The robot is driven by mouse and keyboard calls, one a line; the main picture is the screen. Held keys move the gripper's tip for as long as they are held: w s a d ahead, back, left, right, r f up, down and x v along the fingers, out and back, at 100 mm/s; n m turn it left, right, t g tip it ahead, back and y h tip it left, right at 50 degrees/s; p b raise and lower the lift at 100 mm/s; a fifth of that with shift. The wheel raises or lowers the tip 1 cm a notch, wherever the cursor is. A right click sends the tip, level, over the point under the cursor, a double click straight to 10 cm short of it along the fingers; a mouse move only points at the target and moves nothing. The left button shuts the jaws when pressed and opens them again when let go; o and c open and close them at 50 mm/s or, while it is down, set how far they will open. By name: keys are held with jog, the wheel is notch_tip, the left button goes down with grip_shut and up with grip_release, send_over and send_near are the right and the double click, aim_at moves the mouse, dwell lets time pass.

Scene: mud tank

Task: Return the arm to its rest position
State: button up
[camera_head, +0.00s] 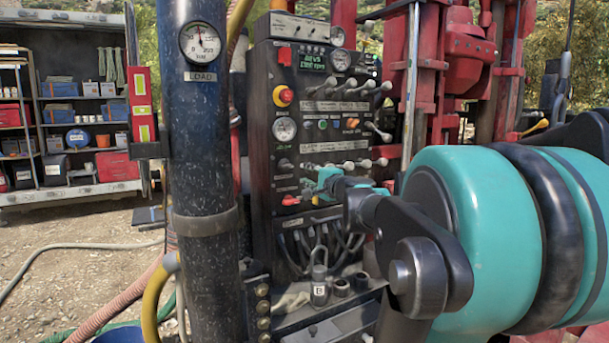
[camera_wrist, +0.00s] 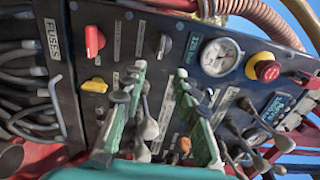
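My gripper (camera_head: 328,182) is in front of the lower part of a dark control panel (camera_head: 262,130), close to a row of grey-tipped levers (camera_head: 350,163). In the wrist view, the two green fingers of my gripper (camera_wrist: 161,72) are spread apart. Grey-knobbed levers (camera_wrist: 149,129) and an orange knob (camera_wrist: 185,146) show in or near the gap. I cannot tell whether the fingers touch any lever. My teal arm stretches in from the right in the head view and hides part of the panel's right side.
A dark column with a load gauge (camera_head: 200,43) stands left of the panel. Red machinery (camera_head: 466,65) rises behind. A red emergency button (camera_wrist: 267,71), a gauge (camera_wrist: 219,57) and cables (camera_wrist: 25,90) are close to my gripper. Shelves (camera_head: 75,100) stand far left, with open gravel before them.

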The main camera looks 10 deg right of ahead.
jog(key=s+a+f+n+g, duration=0.2)
jog(key=s+a+f+n, duration=0.15)
jog(key=f, duration=0.35)
jog(key=s+a+f+n+g+y, duration=0.1)
jog(key=s+a+f+n+g, duration=0.2)
jog(key=f, duration=0.4)
jog(key=s+a+f+n+g, duration=0.25)
jog(key=s+f, duration=0.25)
jog(key=f, duration=0.3)
jog(key=s+d+f+n+g+h, duration=0.2)
jog(key=s+d+f+h, duration=0.1)
jog(key=s+f, duration=0.6)
jog(key=s+d+f+n+g+h, duration=0.3)
jog(key=s+d+f, duration=0.2)
jog(key=s+f, duration=0.5)
jog(key=shift+d+f+n+h, duration=0.25)
jog(key=shift+d+n+h, duration=0.05)
jog(key=shift+d, duration=0.1)
